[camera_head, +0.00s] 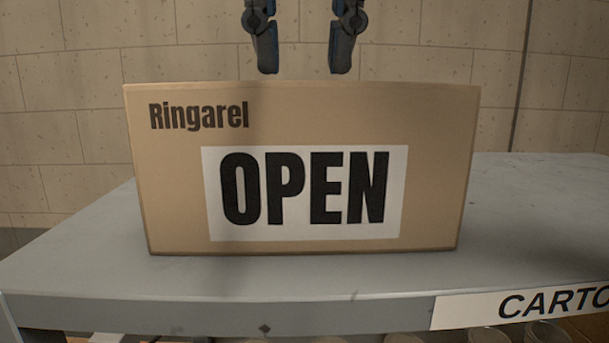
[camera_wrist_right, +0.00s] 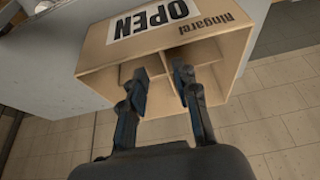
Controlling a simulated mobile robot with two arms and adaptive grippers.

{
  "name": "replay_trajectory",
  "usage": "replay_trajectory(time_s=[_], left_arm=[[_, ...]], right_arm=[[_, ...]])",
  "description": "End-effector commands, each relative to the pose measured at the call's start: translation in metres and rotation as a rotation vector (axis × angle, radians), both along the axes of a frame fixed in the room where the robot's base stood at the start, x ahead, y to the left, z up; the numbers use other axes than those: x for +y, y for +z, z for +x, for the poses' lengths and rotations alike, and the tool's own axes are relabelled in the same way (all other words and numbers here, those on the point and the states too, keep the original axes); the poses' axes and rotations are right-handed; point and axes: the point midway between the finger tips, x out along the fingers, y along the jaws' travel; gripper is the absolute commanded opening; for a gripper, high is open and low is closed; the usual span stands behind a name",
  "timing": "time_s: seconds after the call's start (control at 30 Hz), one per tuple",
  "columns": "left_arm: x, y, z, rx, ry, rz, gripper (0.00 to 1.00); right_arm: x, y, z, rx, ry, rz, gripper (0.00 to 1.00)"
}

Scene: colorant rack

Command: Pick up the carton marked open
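The carton (camera_head: 304,115) is a brown box that stands upright on a grey shelf top, with "Ringarel" and a white label reading "OPEN" on its front. In the right wrist view the carton (camera_wrist_right: 215,45) appears inverted, and its open top shows inner dividers. My right gripper (camera_head: 304,70) points down above the carton's top edge, near its middle, with its fingers apart. In the right wrist view my right gripper (camera_wrist_right: 161,72) is open at the open top, with a divider visible between the fingers. I cannot tell whether the fingers touch the carton. My left gripper is not in view.
The grey shelf top (camera_head: 540,215) is bare to the right and left of the carton. A white label (camera_head: 520,306) starting "CARTO" is on its front edge. Several round containers (camera_head: 487,338) show partly below it. A tiled wall (camera_head: 85,80) stands behind.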

Motion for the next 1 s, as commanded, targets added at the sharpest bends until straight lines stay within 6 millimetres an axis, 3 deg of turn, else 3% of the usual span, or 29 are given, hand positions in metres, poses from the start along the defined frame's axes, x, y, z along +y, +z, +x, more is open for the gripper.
replay_trajectory(time_s=[0.03,0.1,0.47,0.73,1.0], left_arm=[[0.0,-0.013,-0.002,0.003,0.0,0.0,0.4],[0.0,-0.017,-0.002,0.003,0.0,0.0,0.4],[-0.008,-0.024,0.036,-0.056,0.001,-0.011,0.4],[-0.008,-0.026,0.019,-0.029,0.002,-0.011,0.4],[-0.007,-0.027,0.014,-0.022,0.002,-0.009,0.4]], right_arm=[[0.0,-0.018,0.005,0.005,0.003,0.0,0.3],[0.0,-0.027,0.01,0.004,0.003,0.001,0.3],[0.0,-0.054,0.026,0.003,0.003,0.001,0.3],[0.0,-0.082,0.044,-0.002,-0.001,0.001,0.3],[0.001,-0.086,0.045,-0.001,0.0,0.001,0.3]])
